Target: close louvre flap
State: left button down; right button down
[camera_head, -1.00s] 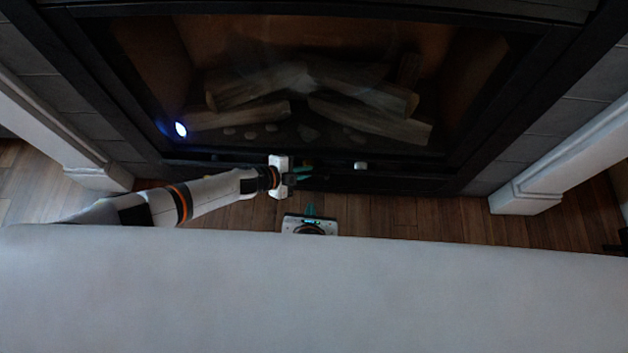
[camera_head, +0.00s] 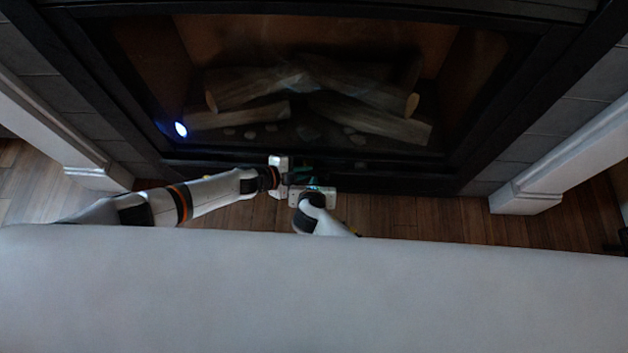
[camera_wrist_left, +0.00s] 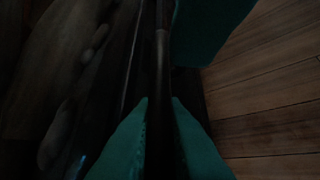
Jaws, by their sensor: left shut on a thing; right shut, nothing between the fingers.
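The louvre flap (camera_head: 395,182) appears to be the dark, low panel along the fireplace's bottom edge in the head view; its exact tilt is too dark to tell. My left gripper (camera_head: 304,173) reaches in from the left at this edge. In the left wrist view its teal fingers (camera_wrist_left: 160,135) are shut on a thin dark bar or edge (camera_wrist_left: 162,65), seemingly part of the flap. My right gripper (camera_head: 310,180) points up at the same edge, close beside the left fingers, shut and empty. A teal finger, seemingly of the right gripper (camera_wrist_left: 208,30), shows beside the bar.
The fireplace glass (camera_head: 330,45) with logs (camera_head: 370,120) behind it rises above the flap. Wooden floor (camera_head: 420,220) lies clear to the right. White pillar bases stand at left (camera_head: 100,178) and right (camera_head: 525,202).

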pick_arm(q)
jog(key=shift+f, duration=0.1)
pick_arm(e)
jog(key=shift+w, duration=0.15)
jog(key=shift+w+r, duration=0.25)
jog(key=shift+w, duration=0.3)
pick_arm(q)
jog(key=shift+s+d+f, duration=0.1)
jog(key=shift+s, duration=0.1)
pick_arm(e)
jog(key=shift+w+d, duration=0.15)
jog(key=shift+w, duration=0.15)
pick_arm(q)
jog(key=c, duration=1.5)
grip_release()
jog(key=shift+w, duration=0.15)
pick_arm(e)
jog(key=shift+s, duration=0.1)
pick_arm(q)
jog(key=shift+a, duration=0.2)
